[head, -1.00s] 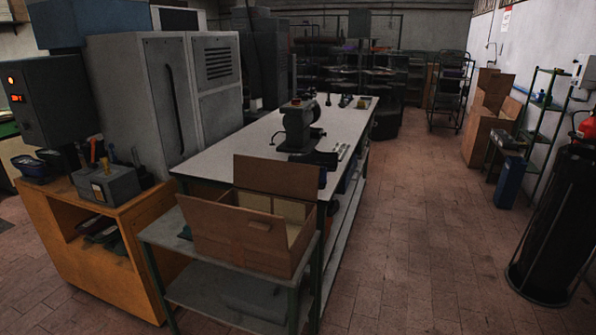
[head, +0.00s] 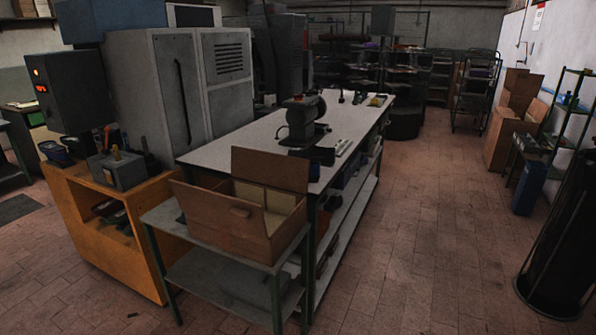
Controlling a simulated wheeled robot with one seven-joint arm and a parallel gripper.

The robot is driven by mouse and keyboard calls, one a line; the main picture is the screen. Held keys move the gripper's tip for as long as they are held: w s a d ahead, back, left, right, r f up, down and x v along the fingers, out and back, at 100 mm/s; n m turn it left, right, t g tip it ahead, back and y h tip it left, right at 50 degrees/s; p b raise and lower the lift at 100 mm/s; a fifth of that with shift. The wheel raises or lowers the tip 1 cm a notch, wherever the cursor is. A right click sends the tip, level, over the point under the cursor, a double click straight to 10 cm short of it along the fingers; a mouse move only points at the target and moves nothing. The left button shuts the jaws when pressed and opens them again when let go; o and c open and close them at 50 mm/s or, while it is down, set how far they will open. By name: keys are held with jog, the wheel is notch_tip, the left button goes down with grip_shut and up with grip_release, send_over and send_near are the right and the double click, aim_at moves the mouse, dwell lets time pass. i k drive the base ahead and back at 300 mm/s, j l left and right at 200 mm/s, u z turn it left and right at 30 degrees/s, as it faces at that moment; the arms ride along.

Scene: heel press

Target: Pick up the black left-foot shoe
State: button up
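No shoe can be made out for certain. A dark, low shape (head: 320,155) lies on the near end of the long white-topped table (head: 235,141), in front of a dark machine (head: 300,122); it is too small and dark to tell whether it is a shoe. An open cardboard box (head: 222,214) stands on a smaller grey table at the near end; its bottom is hidden by its walls. My gripper is not in view.
An orange bench (head: 98,238) with tools stands left, beside a large grey cabinet (head: 155,80). A dark cylinder (head: 562,245) stands at the right edge. Cardboard boxes (head: 503,140) and a green shelf line the right wall. The tiled aisle (head: 425,220) right of the table is clear.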

aim_at(326, 155)
jog(key=k+j, duration=0.25)
jog(key=z, duration=0.4)
jog(key=i+l+z, duration=0.25)
jog(key=i+z, duration=0.55)
jog(key=i, duration=2.85)
jog(key=i+u, duration=0.2)
jog(key=u, duration=0.3)
jog(key=i+l+u, duration=0.15)
jog(key=u, duration=0.3)
jog(key=i+l+u, duration=0.2)
jog(key=u, duration=0.3)
jog(key=i+l+u, duration=0.15)
jog(key=u, duration=0.35)
jog(key=k+l, duration=0.05)
